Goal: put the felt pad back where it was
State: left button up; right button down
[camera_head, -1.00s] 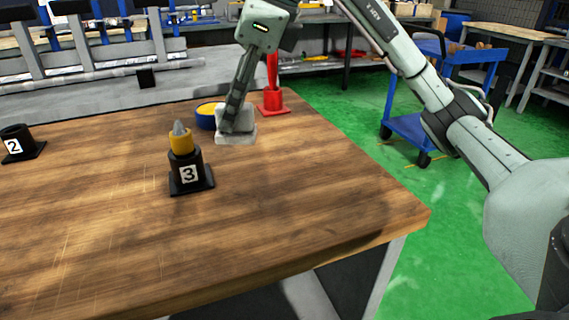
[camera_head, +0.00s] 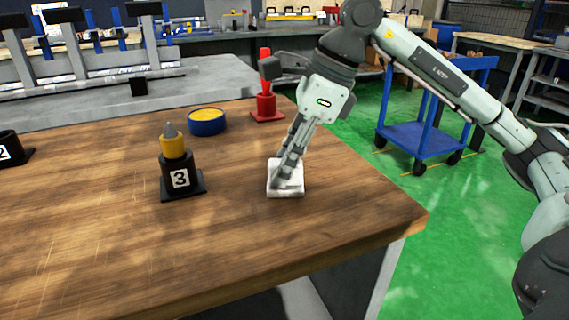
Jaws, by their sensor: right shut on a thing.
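The felt pad (camera_head: 286,190) is a white square block low over the wooden table, right of the black holder marked 3. I cannot tell whether it touches the tabletop. My right gripper (camera_head: 286,178) points down at it and is shut on it; its fingers hide part of the pad's top. My left gripper is not in view.
The black holder (camera_head: 181,186) marked 3 bears a yellow, grey-tipped piece. A blue and yellow round tin (camera_head: 207,122) and a red holder (camera_head: 266,106) stand behind. Another black holder (camera_head: 10,150) is at far left. The wooden table's (camera_head: 230,250) front is clear.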

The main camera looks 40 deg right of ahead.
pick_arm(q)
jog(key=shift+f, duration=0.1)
pick_arm(e)
jog(key=shift+f, duration=0.1)
jog(key=c, duration=1.8)
grip_release()
jog(key=o, duration=0.5)
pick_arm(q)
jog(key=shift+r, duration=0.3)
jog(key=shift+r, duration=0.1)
pick_arm(e)
jog(key=shift+d+r, duration=0.1)
jog(key=shift+r, duration=0.3)
pick_arm(q)
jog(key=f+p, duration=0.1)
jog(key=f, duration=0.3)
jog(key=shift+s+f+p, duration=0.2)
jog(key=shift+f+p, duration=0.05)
jog(key=shift+p, duration=0.1)
pick_arm(e)
jog(key=v, duration=1.1)
jog(key=shift+r, duration=0.2)
jog(key=shift+s, duration=0.1)
